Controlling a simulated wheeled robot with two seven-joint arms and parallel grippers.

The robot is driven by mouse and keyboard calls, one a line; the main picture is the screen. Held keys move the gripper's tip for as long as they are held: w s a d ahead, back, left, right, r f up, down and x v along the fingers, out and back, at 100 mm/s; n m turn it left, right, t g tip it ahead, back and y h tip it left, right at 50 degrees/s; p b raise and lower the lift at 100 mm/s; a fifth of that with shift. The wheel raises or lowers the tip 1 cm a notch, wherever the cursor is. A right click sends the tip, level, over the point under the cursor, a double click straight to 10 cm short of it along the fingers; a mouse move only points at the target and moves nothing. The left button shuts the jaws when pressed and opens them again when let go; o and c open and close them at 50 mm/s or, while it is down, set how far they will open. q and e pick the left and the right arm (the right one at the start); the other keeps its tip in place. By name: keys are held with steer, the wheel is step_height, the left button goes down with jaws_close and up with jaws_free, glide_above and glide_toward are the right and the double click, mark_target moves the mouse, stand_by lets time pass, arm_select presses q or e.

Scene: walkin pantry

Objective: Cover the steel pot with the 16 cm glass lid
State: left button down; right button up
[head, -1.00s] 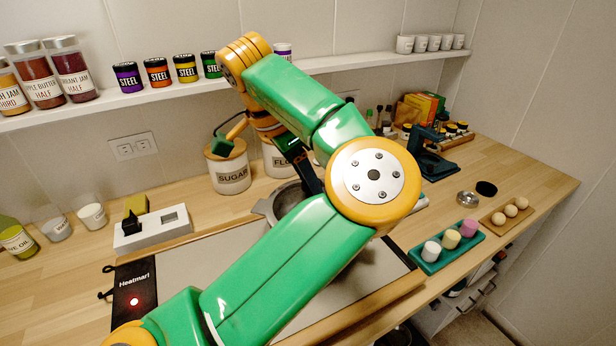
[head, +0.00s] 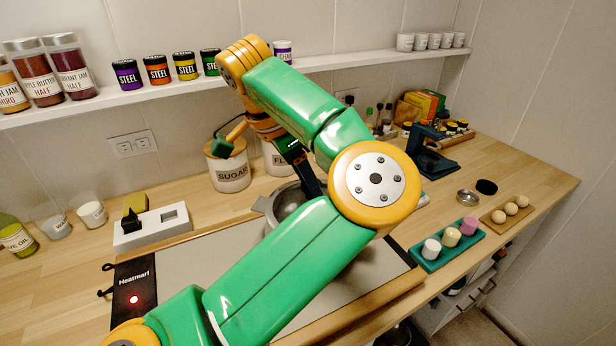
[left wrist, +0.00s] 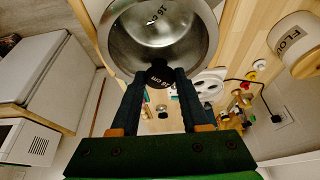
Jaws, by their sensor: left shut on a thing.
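The steel pot (head: 287,203) stands on the counter board, partly hidden behind my left arm in the head view. Its round rim and shiny inside show at the top of the left wrist view (left wrist: 112,42). The lid's clear glass is hard to make out against the pot. I cannot tell whether it touches the rim. In the head view the dark fingers (head: 311,184) are partly covered by my arm.
Sugar (head: 229,166) and flour (head: 278,160) canisters stand behind the pot. A white block with a square recess (head: 152,228) is at left. A teal tray with several coloured pieces (head: 447,246) is at right. A shelf with jars (head: 200,82) runs along the wall.

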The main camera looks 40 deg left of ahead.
arm_select(q)
steer(key=shift+f, duration=0.35)
stand_by(0.6)
steer(key=shift+c, duration=1.6)
jaws_free()
steer(key=v, duration=0.7)
steer(key=shift+r, duration=0.1)
